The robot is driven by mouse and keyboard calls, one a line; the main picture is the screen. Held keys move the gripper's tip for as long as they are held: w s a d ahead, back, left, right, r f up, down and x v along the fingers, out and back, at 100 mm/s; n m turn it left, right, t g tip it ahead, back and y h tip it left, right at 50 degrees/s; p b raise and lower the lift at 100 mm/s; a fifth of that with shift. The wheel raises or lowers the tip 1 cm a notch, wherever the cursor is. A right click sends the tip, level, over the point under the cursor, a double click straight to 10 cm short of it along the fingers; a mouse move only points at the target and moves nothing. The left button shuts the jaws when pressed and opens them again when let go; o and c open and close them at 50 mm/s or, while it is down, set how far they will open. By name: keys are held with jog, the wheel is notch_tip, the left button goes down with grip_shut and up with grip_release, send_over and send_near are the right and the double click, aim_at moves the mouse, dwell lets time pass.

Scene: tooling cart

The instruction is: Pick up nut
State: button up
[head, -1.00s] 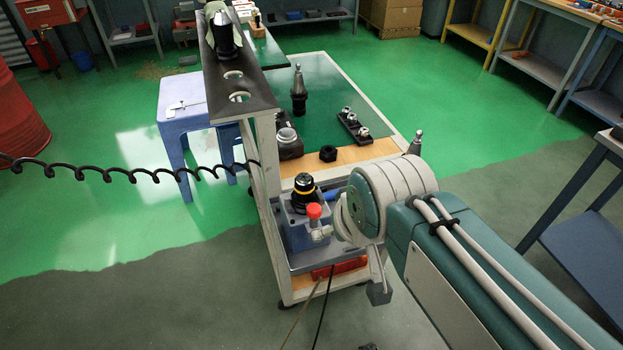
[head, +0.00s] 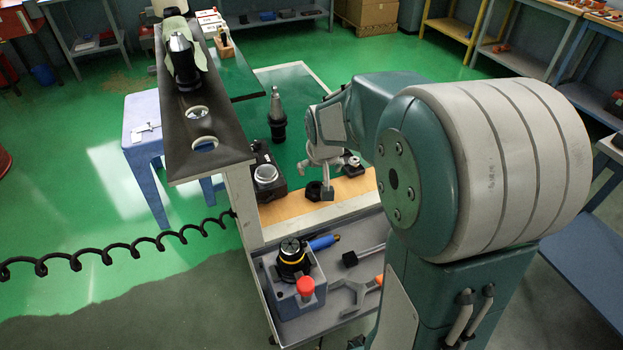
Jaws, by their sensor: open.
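The nut (head: 313,191) is a dark, hexagon-like ring lying flat on the wooden front strip of the cart's upper surface in the head view. My gripper (head: 319,180) points down just above and beside it, with a grey fingertip block close to the nut's right side. My gripper is open and nothing shows held in it. I cannot tell whether the fingertip touches the nut. My arm hides the right part of the cart.
A metal tool holder (head: 277,115) stands upright behind the nut, and a dark block with a silver ring (head: 266,175) sits to its left. A raised black shelf (head: 190,130) runs along the left. The lower tray holds a yellow-ringed black holder (head: 292,262).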

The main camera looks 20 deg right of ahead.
aim_at(315, 186)
jog(key=x, duration=0.4)
jog(key=shift+w+a+f, duration=0.1)
jog(key=shift+a+f, duration=0.1)
jog(key=shift+f, duration=0.25)
jog(key=x, duration=0.5)
jog(key=shift+w+d+f, duration=0.15)
jog(key=shift+w+f, duration=0.05)
jog(key=c, duration=1.1)
